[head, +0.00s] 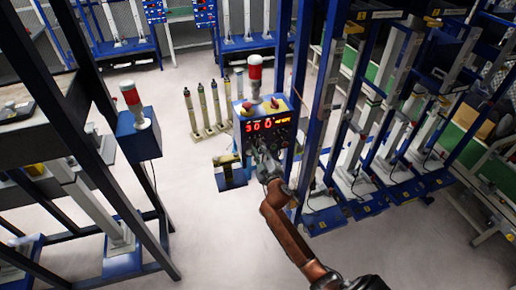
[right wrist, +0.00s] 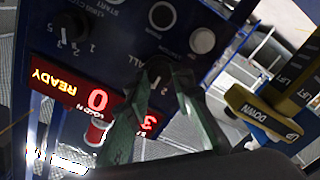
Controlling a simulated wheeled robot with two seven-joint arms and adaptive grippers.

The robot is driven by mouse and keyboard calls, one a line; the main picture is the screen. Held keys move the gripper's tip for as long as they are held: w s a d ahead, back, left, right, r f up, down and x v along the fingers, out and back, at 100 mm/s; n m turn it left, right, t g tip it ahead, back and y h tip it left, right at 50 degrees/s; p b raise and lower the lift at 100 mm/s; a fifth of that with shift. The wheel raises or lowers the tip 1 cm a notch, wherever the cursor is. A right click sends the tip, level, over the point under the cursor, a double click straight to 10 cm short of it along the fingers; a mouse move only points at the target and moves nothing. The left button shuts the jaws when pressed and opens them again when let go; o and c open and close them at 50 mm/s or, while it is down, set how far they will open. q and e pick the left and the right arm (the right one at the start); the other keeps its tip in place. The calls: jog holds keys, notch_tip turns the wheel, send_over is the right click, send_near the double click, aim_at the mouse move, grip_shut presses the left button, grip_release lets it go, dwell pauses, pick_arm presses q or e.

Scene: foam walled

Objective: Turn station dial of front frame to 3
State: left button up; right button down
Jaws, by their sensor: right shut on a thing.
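The front frame's blue control box (head: 238,130) stands near the middle of the head view, with a lit red display (head: 268,125). My right gripper (head: 266,160) reaches its front panel from below. In the right wrist view the panel appears turned over. There the two greenish fingers of my right gripper (right wrist: 163,82) close around a black dial (right wrist: 157,67) marked "ALL" and "2". The fingers partly cover it, so its pointer and full label cannot be read. The wrist view's display (right wrist: 80,88) shows "READY", a 0 and a partly covered 3. My left gripper is not in view.
Another black dial (right wrist: 73,24) with numbers sits beside the held one. A black button (right wrist: 162,14) and a white button (right wrist: 202,40) are close by. A yellow UP/DOWN lever plate (right wrist: 262,117) is at right. Blue posts (head: 312,110) stand right of the box.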

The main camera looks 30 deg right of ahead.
dwell(0.4)
jog(key=c, duration=1.7)
grip_release()
jog(key=v, duration=1.2)
jog(key=shift+f, duration=0.1)
